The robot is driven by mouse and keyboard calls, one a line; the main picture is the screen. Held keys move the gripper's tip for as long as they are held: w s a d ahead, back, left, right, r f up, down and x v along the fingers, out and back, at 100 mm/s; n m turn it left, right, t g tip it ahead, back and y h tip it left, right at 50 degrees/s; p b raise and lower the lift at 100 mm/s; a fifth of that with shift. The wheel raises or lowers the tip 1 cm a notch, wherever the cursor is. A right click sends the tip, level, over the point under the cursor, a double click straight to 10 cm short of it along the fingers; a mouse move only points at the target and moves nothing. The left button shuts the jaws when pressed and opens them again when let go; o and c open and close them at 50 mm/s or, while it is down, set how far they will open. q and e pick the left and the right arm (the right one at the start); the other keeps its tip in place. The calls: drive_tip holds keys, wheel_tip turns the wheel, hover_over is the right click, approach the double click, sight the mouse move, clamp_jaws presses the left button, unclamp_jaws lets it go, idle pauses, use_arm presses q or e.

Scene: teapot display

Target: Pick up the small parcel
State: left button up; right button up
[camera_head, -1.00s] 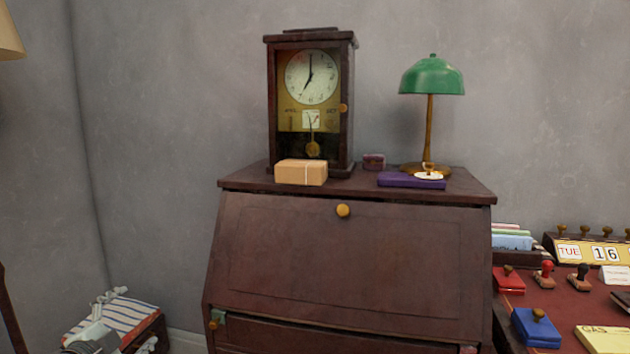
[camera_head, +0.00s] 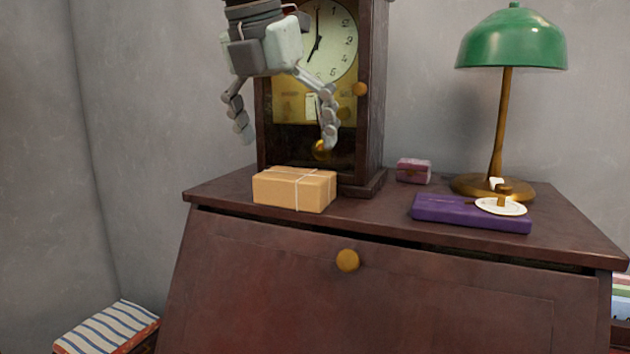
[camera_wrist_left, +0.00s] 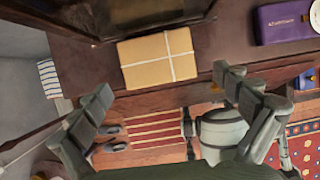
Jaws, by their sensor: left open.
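The small parcel (camera_head: 294,190) is a tan box tied with white string. It lies on top of the dark wooden bureau (camera_head: 390,212), near its front left, in front of the clock. My left gripper (camera_head: 285,140) is open and empty, pointing down above the parcel, with its fingers spread apart. In the left wrist view the parcel (camera_wrist_left: 157,60) lies beyond the fingertips of my gripper (camera_wrist_left: 165,85), in the upper middle, with nothing touching it. My right gripper is not in view.
The pendulum clock (camera_head: 374,110) stands right behind the parcel. The bureau's front edge is close to the parcel.

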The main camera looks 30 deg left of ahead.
sight(294, 174)
use_arm(q)
drive_tip(key=shift+w+f, duration=0.1)
drive_tip(key=shift+f, duration=0.4)
drive_tip(key=x, duration=0.6)
drive_tip(key=shift+w+a+p, duration=0.2)
drive_tip(key=shift+a+p, duration=0.05)
drive_tip(key=shift+p, duration=0.15)
drive_tip(key=shift+f, duration=0.15)
drive_tip(key=c, duration=1)
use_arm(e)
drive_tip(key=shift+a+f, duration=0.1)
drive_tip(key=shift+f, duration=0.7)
